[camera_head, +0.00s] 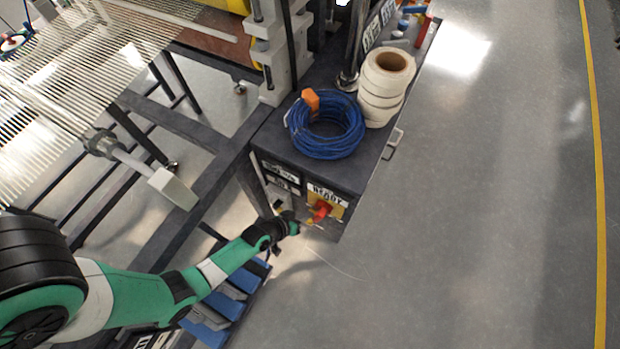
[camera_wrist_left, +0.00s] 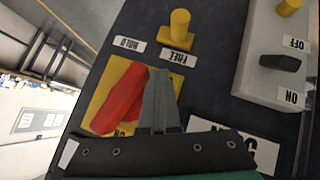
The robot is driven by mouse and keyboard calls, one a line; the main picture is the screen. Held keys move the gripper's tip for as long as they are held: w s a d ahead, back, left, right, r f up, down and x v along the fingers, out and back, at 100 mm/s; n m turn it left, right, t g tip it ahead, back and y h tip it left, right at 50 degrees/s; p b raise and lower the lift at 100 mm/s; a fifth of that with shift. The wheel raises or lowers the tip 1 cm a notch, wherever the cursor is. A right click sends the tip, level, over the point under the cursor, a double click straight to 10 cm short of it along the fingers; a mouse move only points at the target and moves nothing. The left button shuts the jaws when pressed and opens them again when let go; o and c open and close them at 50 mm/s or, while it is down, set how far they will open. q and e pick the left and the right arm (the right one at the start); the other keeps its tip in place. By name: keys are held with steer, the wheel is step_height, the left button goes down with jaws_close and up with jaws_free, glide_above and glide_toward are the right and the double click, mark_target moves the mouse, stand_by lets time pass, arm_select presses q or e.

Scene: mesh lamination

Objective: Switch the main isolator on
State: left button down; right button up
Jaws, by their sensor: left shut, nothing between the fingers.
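The main isolator, a red rotary handle (camera_head: 321,210) on a yellow plate (camera_head: 336,205), is on the front of the dark cabinet under a white sign. In the left wrist view the red handle (camera_wrist_left: 122,98) lies slanted across its yellow plate (camera_wrist_left: 98,92), whose lettering is partly hidden. My left gripper (camera_head: 302,220) is at the cabinet front, just left of and below the handle. In the left wrist view its shut fingers (camera_wrist_left: 159,78) are right beside the handle, with nothing between them; I cannot tell whether they touch it. My right gripper is not in view.
A yellow knob (camera_wrist_left: 180,25) with HOLD and FREE labels and a grey switch box (camera_wrist_left: 262,75) marked OFF and ON are close by. A blue cable coil (camera_head: 326,125) and white rolls (camera_head: 383,88) stand on the cabinet. Floor to the right is clear.

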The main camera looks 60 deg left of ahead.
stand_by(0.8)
arm_select(q)
steer(key=p+v, duration=0.4)
steer(key=v, duration=0.7)
steer(key=shift+s+r+p, duration=0.2)
steer(key=shift+s+p, duration=0.05)
steer(key=shift+p, duration=0.05)
